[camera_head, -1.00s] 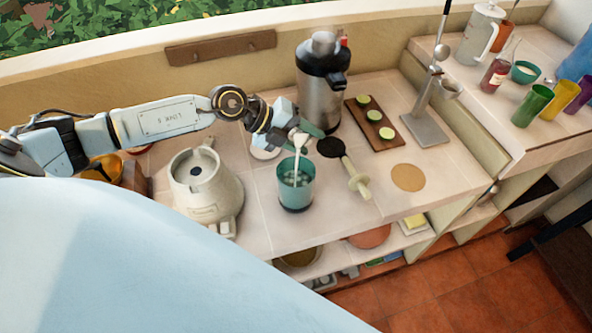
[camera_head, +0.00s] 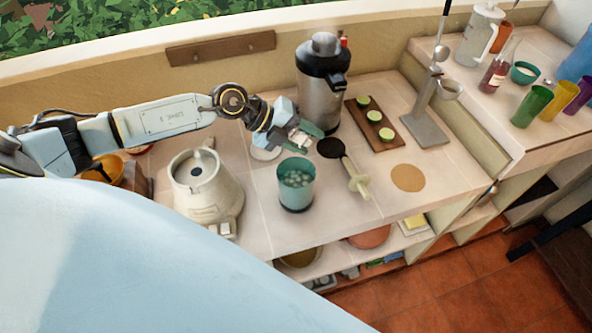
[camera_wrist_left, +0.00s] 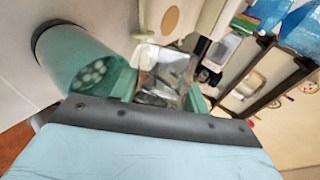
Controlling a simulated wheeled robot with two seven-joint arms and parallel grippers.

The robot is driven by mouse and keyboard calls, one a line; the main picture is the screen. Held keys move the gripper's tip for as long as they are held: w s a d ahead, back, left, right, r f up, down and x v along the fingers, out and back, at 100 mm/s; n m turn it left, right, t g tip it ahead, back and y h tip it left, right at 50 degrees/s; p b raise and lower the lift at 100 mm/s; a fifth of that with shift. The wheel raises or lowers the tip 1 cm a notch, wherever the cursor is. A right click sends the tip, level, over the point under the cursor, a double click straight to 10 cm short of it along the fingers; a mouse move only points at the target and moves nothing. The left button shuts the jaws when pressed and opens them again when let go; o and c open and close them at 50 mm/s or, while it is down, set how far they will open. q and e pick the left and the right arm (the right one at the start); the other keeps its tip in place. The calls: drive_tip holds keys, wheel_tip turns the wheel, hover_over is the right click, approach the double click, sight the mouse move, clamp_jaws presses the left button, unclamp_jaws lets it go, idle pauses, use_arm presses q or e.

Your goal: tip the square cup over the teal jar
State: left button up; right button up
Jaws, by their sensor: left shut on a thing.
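The teal jar (camera_head: 297,186) stands upright on the counter, with several pale round pieces inside. It also shows in the left wrist view (camera_wrist_left: 80,62). My left gripper (camera_head: 303,133) is above and just behind the jar, near its rim. It is shut on the square cup (camera_head: 300,138), a small clear cup that the gripper partly hides in the head view. In the left wrist view the square cup (camera_wrist_left: 165,72) sits between the fingers, see-through, beside the jar's mouth. No stream shows between cup and jar. My right gripper is not in view.
A cream appliance base (camera_head: 205,185) stands left of the jar. A steel dispenser (camera_head: 322,85) stands behind. A dark-headed tool with a pale handle (camera_head: 357,180) lies to the right, near a board with lime slices (camera_head: 393,139). The counter's front edge is close to the jar.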

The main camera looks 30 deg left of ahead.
use_arm(q)
drive_tip(key=shift+w+a+n+g+p, duration=0.1)
drive_tip(key=shift+w+n+g+p, duration=0.35)
drive_tip(key=shift+p, duration=0.25)
drive_tip(key=shift+r+n+g+h+p, duration=0.35)
drive_tip(key=shift+r+g+p, duration=0.2)
drive_tip(key=shift+p, duration=0.4)
drive_tip(key=shift+g, duration=0.4)
drive_tip(key=shift+f+n+g+h, duration=0.25)
drive_tip(key=shift+f+n+g, duration=0.1)
drive_tip(key=shift+n+g, duration=0.25)
drive_tip(key=shift+w+a+f+n+g+h+b, duration=0.1)
drive_tip(key=shift+w+f+n+g+h+b, duration=0.2)
drive_tip(key=shift+g, duration=0.2)
drive_tip(key=w+a+f+n+g+h+b, duration=0.1)
drive_tip(key=w+f+n+g+h+b, duration=0.1)
drive_tip(key=b, duration=1.6)
drive_tip(key=shift+w+a+f+n+g+h+b, duration=0.35)
drive_tip(key=shift+w+f+n+g, duration=0.65)
drive_tip(key=shift+w, duration=0.75)
